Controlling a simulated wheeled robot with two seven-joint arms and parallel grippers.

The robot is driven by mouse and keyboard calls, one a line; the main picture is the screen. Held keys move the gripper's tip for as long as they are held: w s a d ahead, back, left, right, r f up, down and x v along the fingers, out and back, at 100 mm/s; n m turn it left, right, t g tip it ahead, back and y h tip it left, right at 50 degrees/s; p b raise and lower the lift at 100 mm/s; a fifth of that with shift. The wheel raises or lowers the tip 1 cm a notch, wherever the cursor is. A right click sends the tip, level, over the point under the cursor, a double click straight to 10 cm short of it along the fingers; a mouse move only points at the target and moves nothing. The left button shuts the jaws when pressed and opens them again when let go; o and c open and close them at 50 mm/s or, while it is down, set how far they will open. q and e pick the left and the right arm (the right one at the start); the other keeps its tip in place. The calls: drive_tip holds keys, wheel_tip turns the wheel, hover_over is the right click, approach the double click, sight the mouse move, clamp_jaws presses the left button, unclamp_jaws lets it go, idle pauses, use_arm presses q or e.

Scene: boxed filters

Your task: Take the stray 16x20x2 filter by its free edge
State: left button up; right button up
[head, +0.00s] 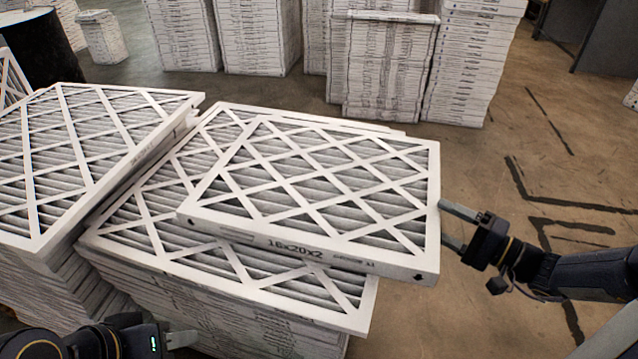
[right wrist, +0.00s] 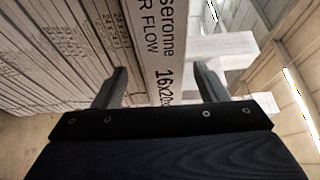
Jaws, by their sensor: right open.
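The stray 16x20x2 filter (head: 310,190) lies askew on top of the middle stack, its printed side facing me and its right edge overhanging the stack. My right gripper (head: 443,222) is open at that right edge, fingertips close to the frame. In the right wrist view, the filter's printed edge (right wrist: 163,55) shows between the two open fingers (right wrist: 160,84); I cannot tell whether they touch it. My left gripper (head: 185,340) is low at the left, in front of the stacks and empty; only one finger shows clearly.
The middle stack (head: 230,305) of larger filters is under the stray one. A taller stack (head: 60,150) stands close on its left. More stacks (head: 390,65) stand at the back.

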sight(419, 209)
drive_tip(key=x, duration=0.3)
drive_tip(key=b+x, duration=0.1)
drive_tip(key=x, duration=0.2)
drive_tip(key=shift+s+a+r, duration=0.15)
drive_tip(key=shift+r, duration=0.05)
drive_tip(key=c, duration=1.1)
drive_tip(key=shift+c, duration=0.6)
drive_tip(key=shift+r, duration=0.1)
